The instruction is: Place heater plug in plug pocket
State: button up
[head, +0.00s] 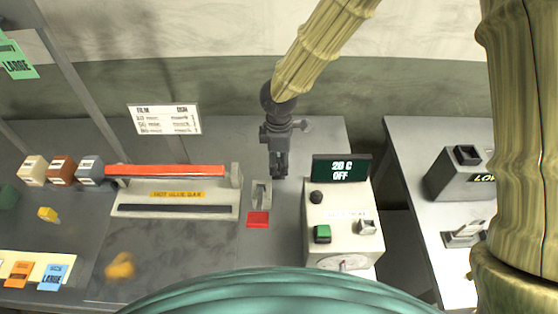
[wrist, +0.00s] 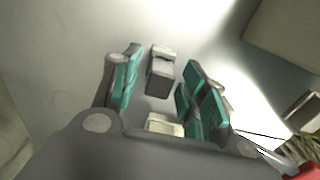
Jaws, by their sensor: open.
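My gripper (head: 279,173) points down over the bench, just right of and behind a small pale upright holder (head: 261,193) with a dark slot, which looks like the plug pocket. In the wrist view my gripper (wrist: 160,100) has its teal pads apart. A small grey block with a paler end (wrist: 160,73) shows between and beyond them; it may be the heater plug, but I cannot be sure. A pale piece (wrist: 163,125) is partly hidden by the gripper body. I cannot tell whether the plug sits in the pocket.
A red tag (head: 258,219) lies before the holder. The sealer (head: 175,195) with its red bar stands left. A control box (head: 343,215) reading "20 C OFF" stands right, with a pale fitting (head: 367,228) on top. A gap separates the right table (head: 420,150).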

aim_at(279, 160)
notch_tip(279, 160, up, 12)
jog(key=b, duration=0.2)
jog(key=shift+f, duration=0.2)
dwell(0.5)
